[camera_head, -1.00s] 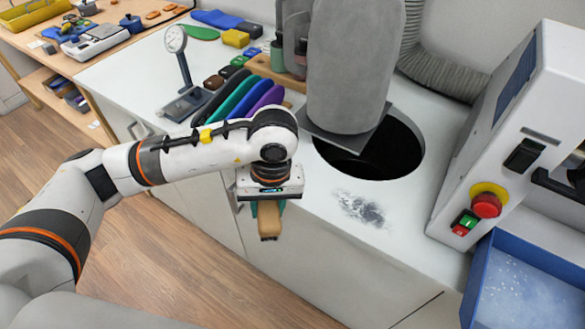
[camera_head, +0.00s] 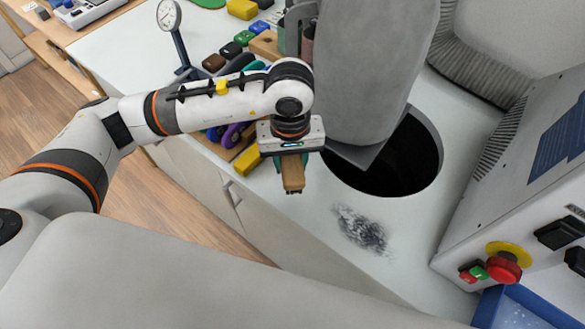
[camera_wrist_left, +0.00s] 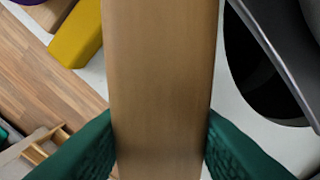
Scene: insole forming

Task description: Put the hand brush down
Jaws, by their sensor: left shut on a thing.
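The hand brush shows as a tan wooden handle (camera_head: 292,174) under my left gripper (camera_head: 290,170) in the head view. In the left wrist view the wooden handle (camera_wrist_left: 163,80) fills the middle, between the two green fingers (camera_wrist_left: 160,145). My left gripper is shut on it, over the near edge of the white worktop (camera_head: 315,225). My right gripper is not in view.
A round dark opening (camera_head: 425,165) and a grey cylinder (camera_head: 370,60) stand right of the gripper. A dark dust patch (camera_head: 360,230) lies in front. A yellow block (camera_head: 247,159) is close at left, also in the wrist view (camera_wrist_left: 76,35).

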